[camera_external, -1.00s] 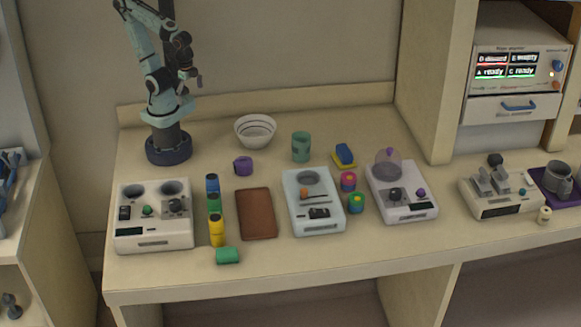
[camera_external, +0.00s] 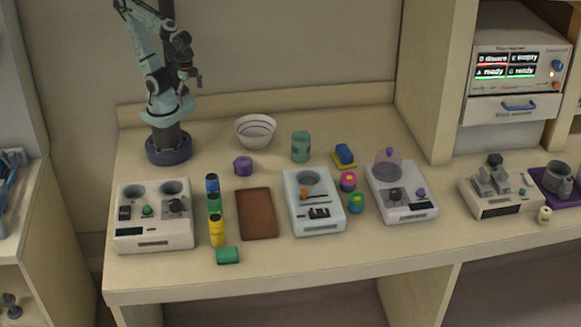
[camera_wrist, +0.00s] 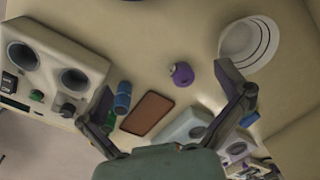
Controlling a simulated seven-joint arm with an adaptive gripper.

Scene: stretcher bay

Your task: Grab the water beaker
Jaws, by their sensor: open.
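No vessel in view is clearly marked as the water beaker. A green, cup-like cylinder (camera_external: 300,147) stands upright towards the back of the bench, right of the striped white bowl; whether it holds water cannot be seen. A dark grey mug-like vessel (camera_external: 558,179) stands on a purple tray at the far right. My gripper (camera_external: 198,80) is raised high above the back left of the bench, apart from both vessels.
The striped bowl (camera_external: 256,131) and a small purple pot (camera_external: 243,166) stand on the bench. A white device (camera_external: 153,230), colored bottles (camera_external: 216,230), a brown pad (camera_external: 257,214) and a central device (camera_external: 314,215) occupy the front. A domed device (camera_external: 402,205) stands further right.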

